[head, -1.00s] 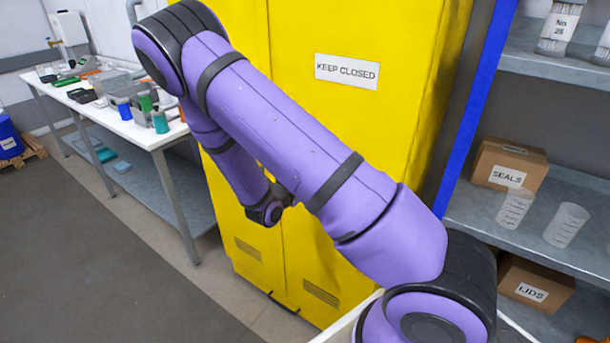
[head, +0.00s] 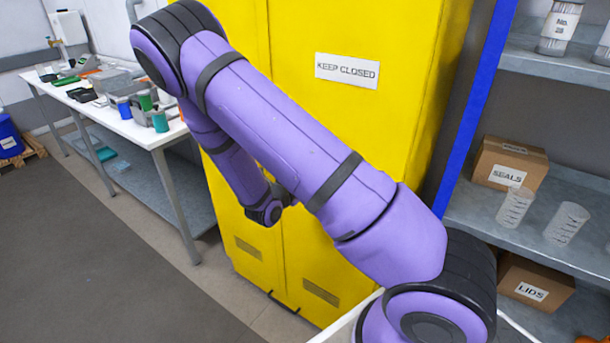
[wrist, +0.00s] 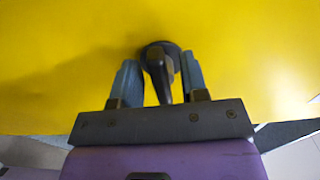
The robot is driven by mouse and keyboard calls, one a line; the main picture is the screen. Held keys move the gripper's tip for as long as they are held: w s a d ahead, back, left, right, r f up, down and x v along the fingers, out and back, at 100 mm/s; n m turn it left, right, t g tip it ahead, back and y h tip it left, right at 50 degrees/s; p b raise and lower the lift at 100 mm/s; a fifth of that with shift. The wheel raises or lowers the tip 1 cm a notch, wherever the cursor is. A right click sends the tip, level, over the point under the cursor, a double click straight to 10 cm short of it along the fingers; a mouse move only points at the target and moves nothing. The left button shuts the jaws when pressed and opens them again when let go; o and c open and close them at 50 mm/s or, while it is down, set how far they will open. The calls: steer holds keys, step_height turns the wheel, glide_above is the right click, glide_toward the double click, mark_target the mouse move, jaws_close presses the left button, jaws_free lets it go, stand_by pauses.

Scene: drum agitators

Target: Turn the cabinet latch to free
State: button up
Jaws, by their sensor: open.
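The yellow cabinet (head: 370,130) stands upright in the middle of the head view, with a "KEEP CLOSED" label on its door. Its latch (wrist: 160,66) shows in the wrist view as a dark round boss with a lever that points toward my gripper. My gripper (wrist: 158,80) is open, with one finger on each side of the lever. A small gap shows on both sides; whether a finger touches the lever I cannot tell. In the head view my arm hides the latch and the gripper.
A white workbench (head: 150,135) with bottles and boxes stands left of the cabinet. A blue post (head: 476,110) and grey shelves (head: 550,65) with a "SEALS" box (head: 509,168), a "LIDS" box (head: 536,284) and clear beakers stand at the right. The floor at the left front is clear.

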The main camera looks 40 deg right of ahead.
steer(key=v, duration=1)
steer(key=shift+a, duration=0.3)
steer(key=shift+s, duration=0.15)
steer(key=shift+r, duration=0.1)
steer(key=s+d+r+m+g+y, duration=0.2)
steer(key=s+r+m+g+y, duration=0.25)
steer(key=r+m, duration=0.5)
steer(key=s+d+r+m+g+y, duration=0.1)
steer(key=s+r+m+g+y, duration=0.25)
steer(key=s+r+m, duration=0.6)
steer(key=s+a+r+m+t+y, duration=0.2)
steer(key=s+r+m+t+y, duration=0.1)
steer(key=m, duration=0.7)
steer(key=s+a+r+m+t+y, duration=0.3)
steer(key=s+r+m+y, duration=0.3)
steer(key=r+m, duration=0.3)
steer(key=shift+s+a+r+m+t, duration=0.4)
steer(key=shift+m+t, duration=0.2)
steer(key=shift+m, duration=0.5)
steer(key=shift+d+f, duration=0.1)
steer(key=shift+f, duration=0.05)
